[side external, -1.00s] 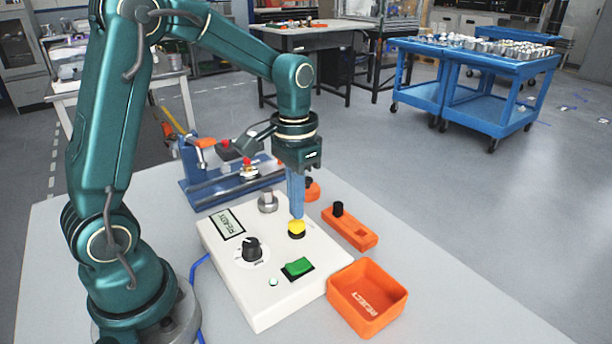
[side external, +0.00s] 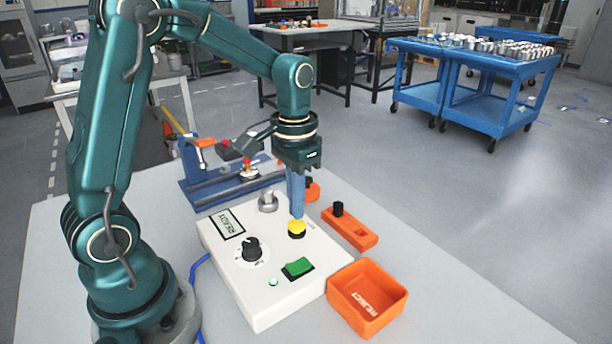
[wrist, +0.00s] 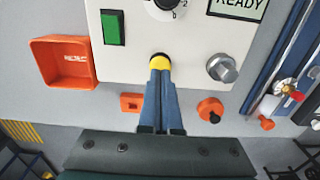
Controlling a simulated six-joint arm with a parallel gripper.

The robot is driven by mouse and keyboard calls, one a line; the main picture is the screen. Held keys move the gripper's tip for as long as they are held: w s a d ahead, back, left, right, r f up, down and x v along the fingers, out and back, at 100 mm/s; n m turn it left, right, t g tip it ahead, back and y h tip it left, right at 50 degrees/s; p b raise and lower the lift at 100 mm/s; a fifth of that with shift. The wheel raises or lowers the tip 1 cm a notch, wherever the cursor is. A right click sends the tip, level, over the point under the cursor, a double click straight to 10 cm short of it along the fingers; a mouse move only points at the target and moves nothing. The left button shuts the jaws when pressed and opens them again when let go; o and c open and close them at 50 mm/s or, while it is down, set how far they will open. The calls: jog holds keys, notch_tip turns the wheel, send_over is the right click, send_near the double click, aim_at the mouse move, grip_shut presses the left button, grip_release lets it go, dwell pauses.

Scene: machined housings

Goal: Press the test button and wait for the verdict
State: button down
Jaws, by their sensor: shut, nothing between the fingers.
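The white test box (side external: 225,270) sits on the grey table. Its yellow button (side external: 297,230) is at the far right part of its top; it also shows in the wrist view (wrist: 159,63). My gripper (side external: 297,215) points down with its blue fingers together and empty. The fingertips are at the button and hide part of it; I cannot tell whether it is pressed in. The display (side external: 227,224) reads READY, also in the wrist view (wrist: 238,8). A black dial (side external: 251,249), a green rocker switch (side external: 298,268) and a small pale lamp (side external: 273,282) are on the box.
An orange REJECT bin (side external: 367,297) stands right of the box. An orange block with a black peg (side external: 350,228) lies behind it. A metal cylinder (side external: 268,201) stands at the box's back edge. A blue fixture with clamps (side external: 215,192) stands behind the box.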

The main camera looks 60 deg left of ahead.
aim_at(297, 223)
jog(key=shift+f, duration=0.1)
jog(key=shift+f, duration=1.05)
jog(key=shift+r, duration=2.65)
jog(key=shift+r, duration=0.1)
jog(key=s+d+r+t, duration=0.2)
jog(key=s, duration=0.3)
jog(key=s+d+r+t, duration=0.2)
jog(key=s+d+t, duration=0.1)
jog(key=s, duration=0.3)
jog(key=shift+t, duration=0.3)
